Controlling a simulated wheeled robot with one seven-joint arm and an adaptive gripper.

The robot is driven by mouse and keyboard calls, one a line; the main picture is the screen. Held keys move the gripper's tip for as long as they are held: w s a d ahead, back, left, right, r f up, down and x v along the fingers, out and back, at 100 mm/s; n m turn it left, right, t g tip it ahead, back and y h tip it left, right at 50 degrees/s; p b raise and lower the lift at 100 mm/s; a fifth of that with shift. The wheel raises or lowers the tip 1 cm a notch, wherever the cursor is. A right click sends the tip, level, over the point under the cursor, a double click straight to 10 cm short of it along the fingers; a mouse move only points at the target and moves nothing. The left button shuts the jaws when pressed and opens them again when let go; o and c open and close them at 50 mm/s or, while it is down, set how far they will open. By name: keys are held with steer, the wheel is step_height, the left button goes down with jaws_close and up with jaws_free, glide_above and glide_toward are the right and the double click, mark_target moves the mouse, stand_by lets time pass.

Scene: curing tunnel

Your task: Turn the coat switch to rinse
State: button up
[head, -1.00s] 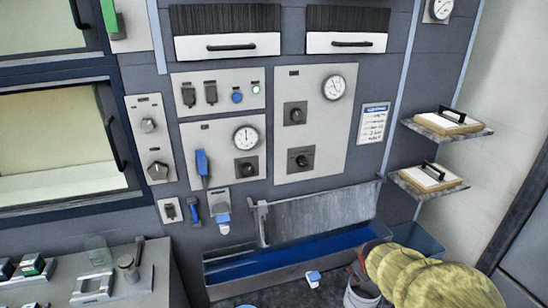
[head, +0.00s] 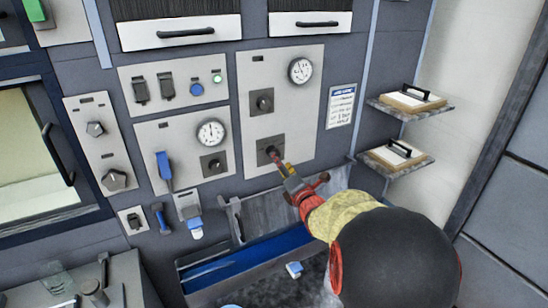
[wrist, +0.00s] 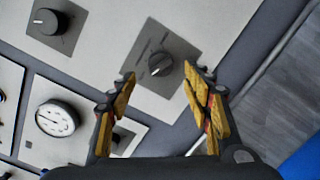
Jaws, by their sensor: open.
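A dark rotary knob on a square grey plate (head: 271,150) sits low on the right-hand wall panel. In the wrist view the knob (wrist: 160,65) has a pale pointer line, with small markings around it too blurred to read. I cannot read which knob is labelled coat. My gripper (wrist: 159,82) is open, its yellow-and-black fingers spread either side of this knob in the wrist view. I cannot tell whether they touch it.
Another knob (head: 262,101) sits above, below a round gauge (head: 301,70). The left panel has a second gauge (head: 211,133) and a knob (head: 213,164). A blue-lined trough (head: 232,262) projects below. Shelves with handled boards (head: 412,99) stand right.

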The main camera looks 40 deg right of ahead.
steer(key=x, duration=0.5)
steer(key=shift+w+d+b, duration=0.1)
steer(key=shift+w+b, duration=0.2)
steer(key=shift+b, duration=0.05)
steer(key=shift+c, duration=1.3)
steer(key=c, duration=0.9)
